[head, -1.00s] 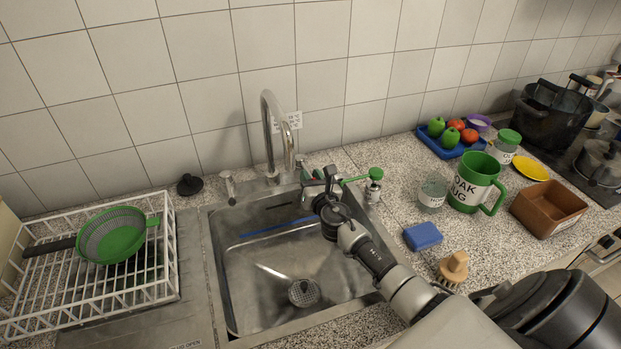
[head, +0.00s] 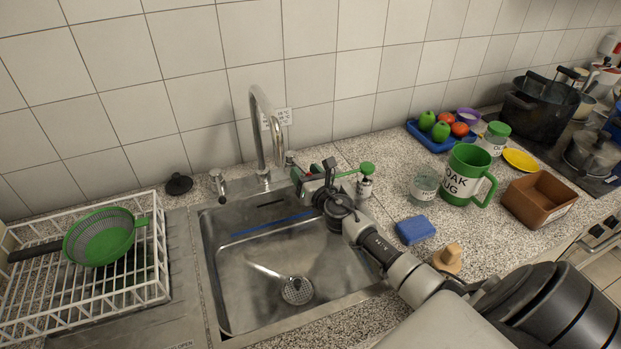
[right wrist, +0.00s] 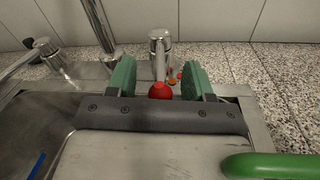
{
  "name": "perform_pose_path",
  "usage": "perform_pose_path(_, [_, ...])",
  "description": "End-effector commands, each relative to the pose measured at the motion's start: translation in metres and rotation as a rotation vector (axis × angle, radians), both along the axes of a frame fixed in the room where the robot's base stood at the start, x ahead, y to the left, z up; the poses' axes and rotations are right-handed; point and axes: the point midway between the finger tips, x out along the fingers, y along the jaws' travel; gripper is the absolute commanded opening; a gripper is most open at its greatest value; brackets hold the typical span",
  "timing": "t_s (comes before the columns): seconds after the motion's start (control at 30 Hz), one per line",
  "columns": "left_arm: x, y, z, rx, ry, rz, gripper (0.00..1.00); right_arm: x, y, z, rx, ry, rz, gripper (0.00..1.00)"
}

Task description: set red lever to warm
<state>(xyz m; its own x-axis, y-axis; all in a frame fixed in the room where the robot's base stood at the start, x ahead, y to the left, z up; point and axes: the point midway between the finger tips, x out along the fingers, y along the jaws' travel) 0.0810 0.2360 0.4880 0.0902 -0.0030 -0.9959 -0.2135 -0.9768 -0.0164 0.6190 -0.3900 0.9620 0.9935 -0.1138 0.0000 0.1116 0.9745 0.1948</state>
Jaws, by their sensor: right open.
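The red lever's round knob (right wrist: 160,91) shows in the right wrist view, in front of an upright chrome valve (right wrist: 160,48). My right gripper (right wrist: 160,84) is open, with one green finger on each side of the red knob. I cannot tell whether either finger touches it. Small orange and red dots show just right of the knob; their labels are too small to read. In the head view my right gripper (head: 309,178) is at the sink's back right corner, right of the tall chrome faucet (head: 262,130), and largely hides the lever. My left gripper is out of view.
A green-topped pump bottle (head: 366,182) stands close right of my gripper. A second chrome valve (head: 218,184) is left of the faucet. The steel sink (head: 240,300) lies in front. A blue sponge (head: 415,230), green mug (head: 462,175) and glass (head: 423,186) stand to the right.

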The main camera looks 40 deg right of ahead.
Motion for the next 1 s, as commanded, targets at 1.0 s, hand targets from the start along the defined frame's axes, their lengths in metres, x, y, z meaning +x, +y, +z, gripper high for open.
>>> perform_pose_path(1.0, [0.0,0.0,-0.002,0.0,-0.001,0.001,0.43,-0.105,0.011,0.0,0.001,0.0,-0.002,0.45])
